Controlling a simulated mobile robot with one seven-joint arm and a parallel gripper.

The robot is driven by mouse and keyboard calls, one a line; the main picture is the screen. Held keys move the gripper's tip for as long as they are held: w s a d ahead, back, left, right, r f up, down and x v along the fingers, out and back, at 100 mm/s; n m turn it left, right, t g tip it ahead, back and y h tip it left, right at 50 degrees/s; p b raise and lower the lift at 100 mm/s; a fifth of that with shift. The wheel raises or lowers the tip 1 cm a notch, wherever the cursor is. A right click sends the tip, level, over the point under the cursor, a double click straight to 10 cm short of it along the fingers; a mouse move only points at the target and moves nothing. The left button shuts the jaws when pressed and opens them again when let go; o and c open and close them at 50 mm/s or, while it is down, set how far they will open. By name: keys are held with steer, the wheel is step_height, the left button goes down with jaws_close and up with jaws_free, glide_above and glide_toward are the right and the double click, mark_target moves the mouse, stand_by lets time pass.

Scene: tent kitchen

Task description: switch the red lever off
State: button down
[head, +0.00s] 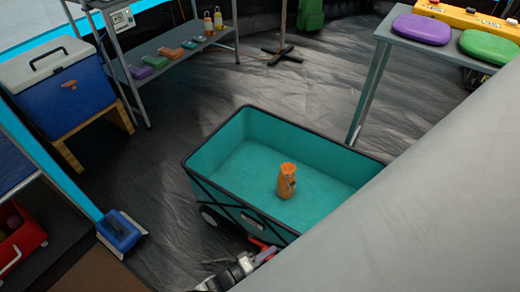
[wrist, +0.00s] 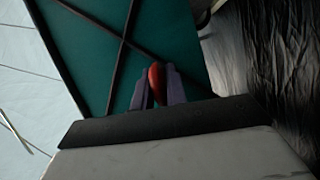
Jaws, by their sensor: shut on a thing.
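The red lever (head: 258,242) is at the low front side of the teal wagon (head: 225,140), near the bottom of the head view and partly hidden by my gripper and arm. In the wrist view the red lever (wrist: 154,80) stands between my two grey fingers, with the wagon's teal side (wrist: 90,50) behind it. My gripper (wrist: 157,82) is shut on the lever. In the head view my gripper (head: 262,256) reaches the wagon's lower side from below. Which way the lever is set cannot be told.
An orange container (head: 287,184) stands inside the wagon. Dark floor behind the wagon is clear.

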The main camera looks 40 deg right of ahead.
steer(key=shift+w+a+r, duration=0.1)
steer(key=shift+w+r, duration=0.15)
steer(key=shift+r, duration=0.45)
steer(key=c, duration=1.5)
jaws_free()
steer(key=shift+o, duration=0.3)
steer(key=shift+a, duration=0.1)
steer(key=shift+w+a, duration=0.1)
steer(key=shift+a, duration=0.25)
steer(key=a+p, duration=0.1)
steer(key=a, duration=1.2)
steer(key=shift+w+r, duration=0.2)
steer(key=shift+r, duration=0.1)
